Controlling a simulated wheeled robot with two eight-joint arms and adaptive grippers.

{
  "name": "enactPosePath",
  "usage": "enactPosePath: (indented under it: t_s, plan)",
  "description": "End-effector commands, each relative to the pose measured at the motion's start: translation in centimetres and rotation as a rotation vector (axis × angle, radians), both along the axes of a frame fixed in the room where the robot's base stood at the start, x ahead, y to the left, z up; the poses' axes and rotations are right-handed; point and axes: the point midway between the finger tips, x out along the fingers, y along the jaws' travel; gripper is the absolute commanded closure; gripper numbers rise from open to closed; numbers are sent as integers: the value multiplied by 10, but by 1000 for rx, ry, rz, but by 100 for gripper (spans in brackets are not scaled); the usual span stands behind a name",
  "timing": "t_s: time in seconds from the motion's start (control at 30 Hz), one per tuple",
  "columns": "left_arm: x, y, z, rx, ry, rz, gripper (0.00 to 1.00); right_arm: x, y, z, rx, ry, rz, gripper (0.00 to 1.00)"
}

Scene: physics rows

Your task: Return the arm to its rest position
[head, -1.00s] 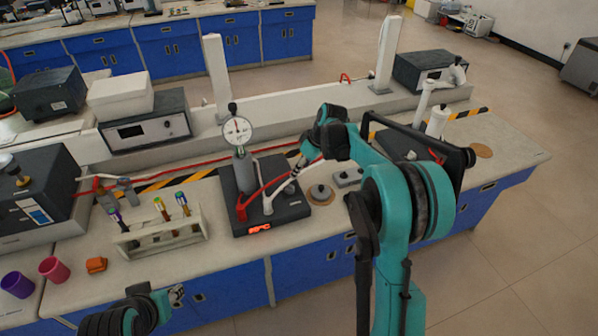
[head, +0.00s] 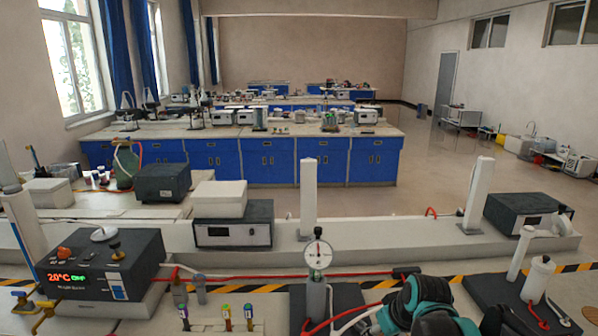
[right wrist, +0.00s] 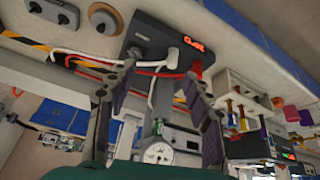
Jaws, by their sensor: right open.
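My right arm (head: 425,305) shows in teal at the lower edge of the head view, right of the dial gauge; its gripper is not clear there. In the right wrist view my right gripper (right wrist: 160,72) has its two dark fingers spread apart with nothing held. The picture is upside down, and the dial gauge (right wrist: 158,152) on its stand appears between the fingers. Behind the fingertips is the dark hotplate (right wrist: 150,38) with red digits and red and white tubes. My left gripper is in neither current view.
The dial gauge (head: 318,254) stands at the lower middle of the bench. A tube rack with coloured-top tubes (head: 227,318) is left of it. A heater box (head: 100,270), a white upright post (head: 478,200) and a white bottle (head: 537,278) also stand nearby. Open floor lies behind.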

Motion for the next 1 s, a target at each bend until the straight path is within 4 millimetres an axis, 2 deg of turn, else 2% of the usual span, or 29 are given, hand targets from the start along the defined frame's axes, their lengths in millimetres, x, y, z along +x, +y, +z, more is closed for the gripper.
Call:
enactPosePath:
  t_s: [0.03, 0.2, 0.3, 0.4, 0.6, 1.0]
  plan:
    - [0, 0, 0, 0, 0, 0, 60, -23, 4, 2, 2, -14, -29, 49]
    - [0, 0, 0, 0, 0, 0, 60, -89, 12, -5, 20, -67, -144, 49]
    - [0, 0, 0, 0, 0, 0, 60, -121, 15, -15, 34, -97, -204, 49]
    - [0, 0, 0, 0, 0, 0, 60, -145, 16, -27, 49, -124, -251, 49]
    - [0, 0, 0, 0, 0, 0, 60, -167, 16, -41, 67, -153, -298, 49]
    - [0, 0, 0, 0, 0, 0, 60, -168, 16, -43, 70, -157, -303, 49]
